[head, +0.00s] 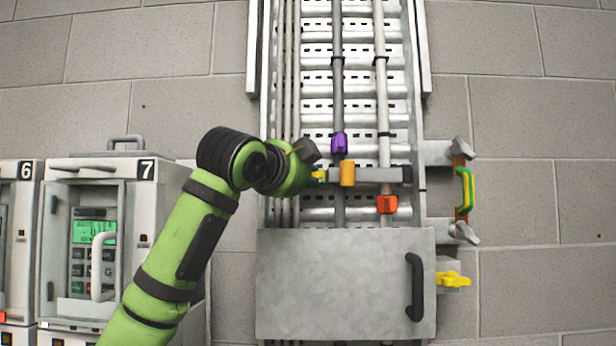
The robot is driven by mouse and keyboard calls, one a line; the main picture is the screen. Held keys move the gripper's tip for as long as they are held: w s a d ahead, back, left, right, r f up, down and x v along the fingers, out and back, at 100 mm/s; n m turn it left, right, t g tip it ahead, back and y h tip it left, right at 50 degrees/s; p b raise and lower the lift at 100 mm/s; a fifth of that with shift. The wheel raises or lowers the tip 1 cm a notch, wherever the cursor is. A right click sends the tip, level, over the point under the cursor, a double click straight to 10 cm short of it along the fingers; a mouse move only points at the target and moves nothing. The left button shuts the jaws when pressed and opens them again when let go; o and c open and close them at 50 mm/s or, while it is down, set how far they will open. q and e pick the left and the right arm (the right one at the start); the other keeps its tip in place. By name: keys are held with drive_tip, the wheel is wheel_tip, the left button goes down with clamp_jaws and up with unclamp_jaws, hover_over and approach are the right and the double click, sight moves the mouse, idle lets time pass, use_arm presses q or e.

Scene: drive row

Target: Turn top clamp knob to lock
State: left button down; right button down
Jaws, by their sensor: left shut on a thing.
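My left gripper (309,168) is at the left end of a grey clamp bar (377,175) that crosses the cable tray. It is shut on a small yellow knob (319,176), which is mostly hidden by the fingers and wrist. The knob's turn angle cannot be told. An orange block (347,173) sits on the bar just right of the gripper. My right gripper is not in view.
A purple clip (339,144) and a red-orange clip (387,204) sit on the cables. A grey cover (340,285) with a black handle is below. Unit 7 (150,215) stands left.

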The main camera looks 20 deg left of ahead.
use_arm(q)
drive_tip(key=c, duration=1.1)
unclamp_jaws()
drive_tip(key=s, duration=0.4)
drive_tip(key=s+a, duration=0.1)
drive_tip(key=s, duration=0.6)
drive_tip(key=shift+s+a, duration=0.25)
drive_tip(key=shift+s, duration=0.15)
